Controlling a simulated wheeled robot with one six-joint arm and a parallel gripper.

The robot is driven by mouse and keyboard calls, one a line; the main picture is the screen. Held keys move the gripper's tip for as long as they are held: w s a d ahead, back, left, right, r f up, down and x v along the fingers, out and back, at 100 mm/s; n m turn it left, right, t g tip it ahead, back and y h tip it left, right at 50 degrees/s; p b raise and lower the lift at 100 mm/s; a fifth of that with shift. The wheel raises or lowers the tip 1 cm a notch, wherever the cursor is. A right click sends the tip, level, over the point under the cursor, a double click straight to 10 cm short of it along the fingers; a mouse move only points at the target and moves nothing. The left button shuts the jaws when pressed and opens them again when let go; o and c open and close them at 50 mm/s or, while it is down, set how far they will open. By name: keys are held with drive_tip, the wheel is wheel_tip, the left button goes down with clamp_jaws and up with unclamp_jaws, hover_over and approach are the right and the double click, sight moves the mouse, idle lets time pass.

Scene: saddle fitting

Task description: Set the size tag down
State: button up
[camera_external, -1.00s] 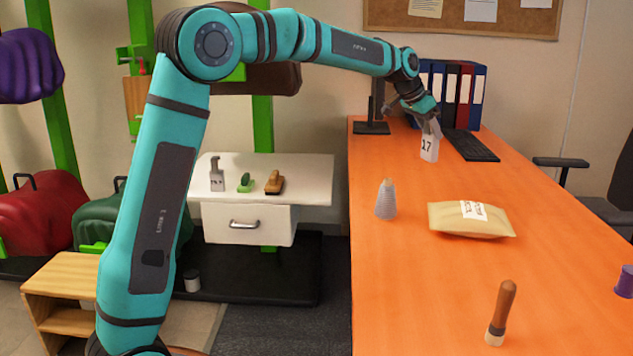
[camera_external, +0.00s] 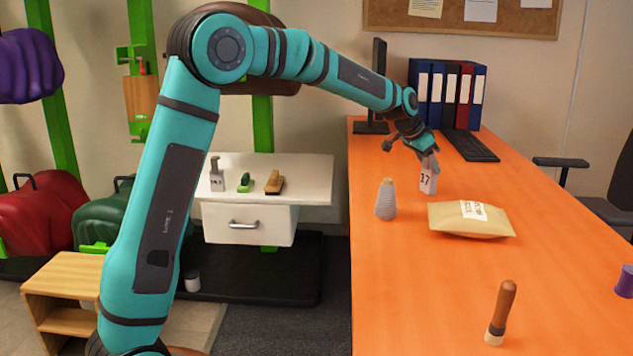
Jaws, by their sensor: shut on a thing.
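The size tag (camera_external: 427,182) is a small white block marked 17, with a grey upper part. My gripper (camera_external: 427,162) is shut on its top, and the tag hangs upright below the fingers. It is over the orange table (camera_external: 400,295), behind the padded envelope and to the right of the grey cone. Whether its bottom touches the tabletop I cannot tell.
A wooden-handled brush (camera_external: 501,312) is near the front. A keyboard (camera_external: 469,146), a monitor and binders (camera_external: 450,95) are at the back. The table's front left is clear.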

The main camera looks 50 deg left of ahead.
drive_tip(key=o, duration=1.3)
drive_tip(key=shift+f, duration=0.1)
drive_tip(key=shift+s+a+r, duration=0.1)
drive_tip(key=shift+s+r, duration=0.1)
drive_tip(key=shift+r, duration=0.3)
drive_tip(key=v, duration=1.1)
drive_tip(key=shift+r, duration=0.15)
